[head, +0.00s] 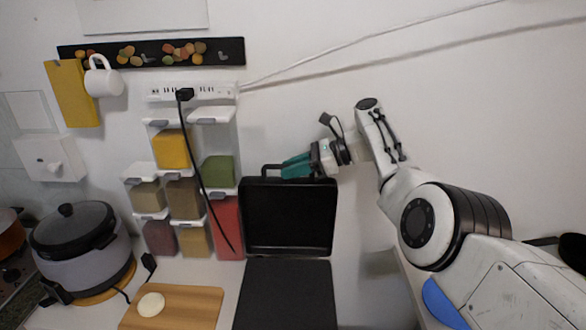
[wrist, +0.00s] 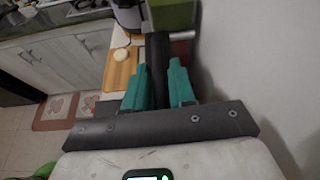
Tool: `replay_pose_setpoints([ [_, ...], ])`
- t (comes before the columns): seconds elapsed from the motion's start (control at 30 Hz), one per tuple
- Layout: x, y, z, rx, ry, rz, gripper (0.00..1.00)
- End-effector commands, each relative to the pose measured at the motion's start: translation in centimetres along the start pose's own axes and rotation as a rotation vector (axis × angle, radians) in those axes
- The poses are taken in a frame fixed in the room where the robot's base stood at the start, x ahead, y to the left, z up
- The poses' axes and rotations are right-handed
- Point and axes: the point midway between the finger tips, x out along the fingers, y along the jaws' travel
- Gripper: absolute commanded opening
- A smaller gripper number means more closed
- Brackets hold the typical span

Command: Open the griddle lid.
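The black griddle stands on the counter. Its lid (head: 289,216) is raised nearly upright against the wall side, and its flat dark base (head: 286,294) lies exposed in front. The lid's handle (head: 271,167) runs along the lid's top edge, partly hidden by my fingers. My gripper (head: 297,166) is at the top right of the lid, its teal fingers pointing left along the handle. In the wrist view the fingers (wrist: 158,85) are apart, with a dark part of the lid or handle between them. I cannot tell whether they touch it.
Spice dispensers (head: 182,197) hang on the wall left of the lid. A black power cord (head: 201,170) hangs before them. A cutting board (head: 190,306) with a pale round item (head: 151,304) and a cooker (head: 78,245) stand further left. The wall is close behind.

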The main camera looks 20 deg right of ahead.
Motion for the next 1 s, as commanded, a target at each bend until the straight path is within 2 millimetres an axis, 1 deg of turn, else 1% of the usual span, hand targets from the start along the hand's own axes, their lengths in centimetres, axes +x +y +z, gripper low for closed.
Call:
replay_pose_setpoints([
  [0.23,-0.1,0.0,0.1,0.0,0.0,0.0,0.25],
  [0.37,-1.0,-0.1,0.2,-0.001,-0.001,-0.002,0.25],
  [0.47,-2.6,-0.1,0.2,0.001,-0.002,-0.003,0.25],
  [0.7,-7.2,-0.1,-0.2,-0.001,-0.001,-0.004,0.25],
  [0.8,-8.7,-0.1,-0.2,0.001,0.0,-0.003,0.25],
  [0.9,-9.9,-0.1,-0.1,0.0,0.0,-0.002,0.25],
  [1.0,-10.5,-0.1,-0.1,0.0,0.0,-0.001,0.25],
])
